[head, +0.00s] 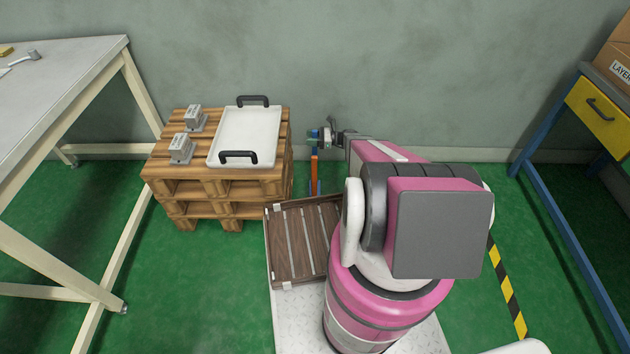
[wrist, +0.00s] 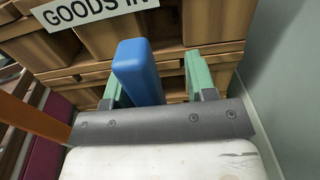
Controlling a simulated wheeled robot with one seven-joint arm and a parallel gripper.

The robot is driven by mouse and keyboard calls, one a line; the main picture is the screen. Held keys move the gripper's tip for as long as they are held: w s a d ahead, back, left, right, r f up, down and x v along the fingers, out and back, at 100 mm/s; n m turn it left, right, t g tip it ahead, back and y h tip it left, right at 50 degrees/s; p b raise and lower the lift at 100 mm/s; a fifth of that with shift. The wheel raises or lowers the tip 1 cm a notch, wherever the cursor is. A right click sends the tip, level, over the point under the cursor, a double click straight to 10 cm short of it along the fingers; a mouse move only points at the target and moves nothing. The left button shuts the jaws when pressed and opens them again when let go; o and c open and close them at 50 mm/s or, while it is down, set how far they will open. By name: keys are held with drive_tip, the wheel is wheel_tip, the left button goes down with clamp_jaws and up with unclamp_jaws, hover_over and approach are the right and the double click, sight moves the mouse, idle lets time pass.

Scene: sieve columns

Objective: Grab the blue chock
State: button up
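The blue chock (wrist: 138,72) is a smooth, upright block in the wrist view. It lies between the two green fingers of my gripper (wrist: 155,82), close to the left finger and partly covering it. A clear gap shows between the chock and the right finger, so my gripper is open around it. The chock's lower end is hidden behind the grey gripper body. In the head view my gripper (head: 315,134) is small, beside the pallet stack near the wall, and I cannot clearly make out the chock there.
An orange post (head: 314,172) stands below my gripper. The pallet stack (head: 225,188) to its left bears a white tray (head: 245,135) and two grey blocks. A wooden slatted tray (head: 300,240) lies nearer. The wall (head: 400,70) is close behind.

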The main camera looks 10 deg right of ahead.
clamp_jaws()
